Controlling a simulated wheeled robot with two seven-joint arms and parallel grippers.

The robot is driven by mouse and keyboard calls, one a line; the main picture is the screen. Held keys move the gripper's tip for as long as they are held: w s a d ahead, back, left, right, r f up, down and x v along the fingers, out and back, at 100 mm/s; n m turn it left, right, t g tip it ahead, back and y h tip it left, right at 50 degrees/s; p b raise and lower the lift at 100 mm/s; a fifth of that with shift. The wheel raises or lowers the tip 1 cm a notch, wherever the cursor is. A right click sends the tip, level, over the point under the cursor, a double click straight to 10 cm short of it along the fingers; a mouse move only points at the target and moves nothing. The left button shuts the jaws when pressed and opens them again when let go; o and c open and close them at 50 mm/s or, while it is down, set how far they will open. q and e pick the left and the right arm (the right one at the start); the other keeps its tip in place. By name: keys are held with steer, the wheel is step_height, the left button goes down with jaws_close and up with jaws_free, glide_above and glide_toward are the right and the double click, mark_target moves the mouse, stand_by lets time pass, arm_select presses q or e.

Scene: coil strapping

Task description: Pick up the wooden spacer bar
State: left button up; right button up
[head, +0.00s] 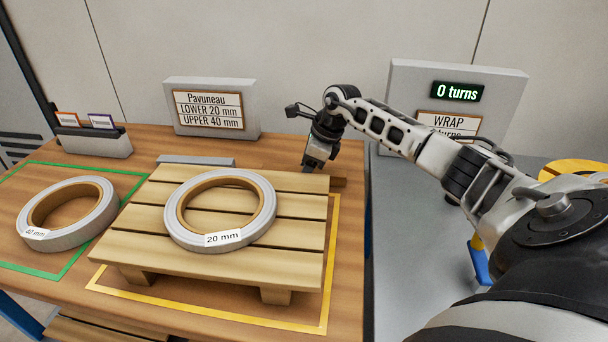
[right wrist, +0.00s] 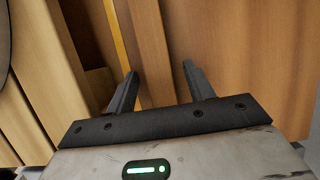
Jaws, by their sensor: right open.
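The wooden spacer bar (head: 339,182) is a small brown bar lying on the table just past the back right corner of the pallet, partly hidden behind the pallet and my gripper in the head view. In the right wrist view, what looks like the bar (right wrist: 151,50) runs up between the fingers. My right gripper (head: 308,166) points down over the bar's end. Its fingers also show in the right wrist view (right wrist: 160,75), spread apart with nothing clamped. I cannot tell how high they are above the bar. My left gripper is not in view.
A pallet (head: 285,262) carries a coil tagged 20 mm (head: 265,212) inside a yellow outline. Another coil (head: 97,218) lies at left in a green outline. A grey bar (head: 196,160) lies behind the pallet. A sign (head: 213,108) and a turns display (head: 457,92) stand behind.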

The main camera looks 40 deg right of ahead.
steer(key=c, duration=1.1)
steer(key=shift+r, duration=0.1)
